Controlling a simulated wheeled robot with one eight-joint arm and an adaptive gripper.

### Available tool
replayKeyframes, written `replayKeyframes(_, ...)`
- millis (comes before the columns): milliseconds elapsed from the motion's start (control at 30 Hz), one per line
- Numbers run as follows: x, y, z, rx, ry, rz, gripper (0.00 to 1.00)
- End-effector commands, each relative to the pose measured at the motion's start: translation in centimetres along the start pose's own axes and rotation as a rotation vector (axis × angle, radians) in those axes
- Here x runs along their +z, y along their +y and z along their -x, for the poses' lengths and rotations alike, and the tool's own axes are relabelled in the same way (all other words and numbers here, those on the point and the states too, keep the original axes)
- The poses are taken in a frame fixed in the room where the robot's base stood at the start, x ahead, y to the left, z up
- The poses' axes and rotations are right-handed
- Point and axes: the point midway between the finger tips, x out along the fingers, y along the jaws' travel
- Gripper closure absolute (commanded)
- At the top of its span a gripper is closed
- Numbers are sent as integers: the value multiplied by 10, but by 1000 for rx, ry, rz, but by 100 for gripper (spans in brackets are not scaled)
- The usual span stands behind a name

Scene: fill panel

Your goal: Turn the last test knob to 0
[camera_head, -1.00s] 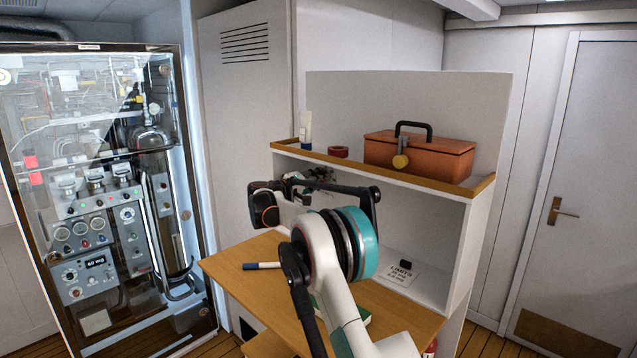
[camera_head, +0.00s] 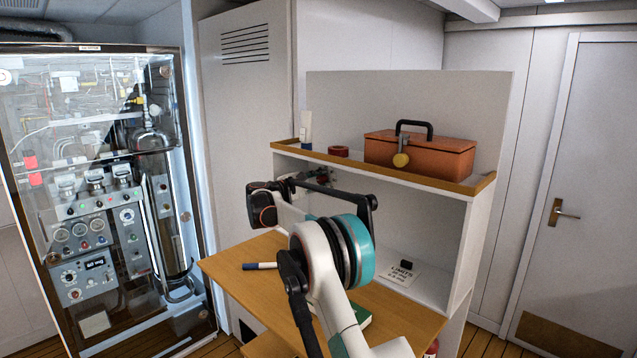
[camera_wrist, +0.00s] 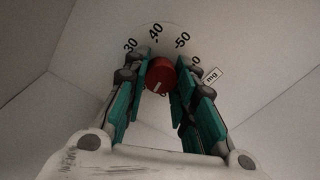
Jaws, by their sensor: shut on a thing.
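The red test knob (camera_wrist: 161,75) sits on a white dial (camera_wrist: 172,36) in the wrist view. The dial's marks 30, 40 and 50 show above the knob, with a "mg" label at its right. A pale pointer line on the knob faces downward in the picture; the mark beneath is mostly hidden. My gripper (camera_wrist: 162,66) has its teal-padded fingers on both sides of the knob, shut on it. In the head view my gripper (camera_head: 318,176) reaches into the shelf's open bay, and my arm hides most of the dial.
A desk (camera_head: 235,258) holds a blue-and-white marker (camera_head: 260,266) and a limits card (camera_head: 401,274). Above stand an orange toolbox (camera_head: 420,156), red tape roll (camera_head: 338,151) and white tube (camera_head: 305,131). A glass-fronted cabinet (camera_head: 100,160) with gauges is at left.

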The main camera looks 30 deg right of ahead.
Motion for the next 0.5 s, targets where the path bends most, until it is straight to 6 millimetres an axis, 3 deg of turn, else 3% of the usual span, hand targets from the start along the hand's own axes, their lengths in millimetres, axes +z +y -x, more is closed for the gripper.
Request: replayKeyframes(500, -1, -2, 1, 3, -16, 437, 99)
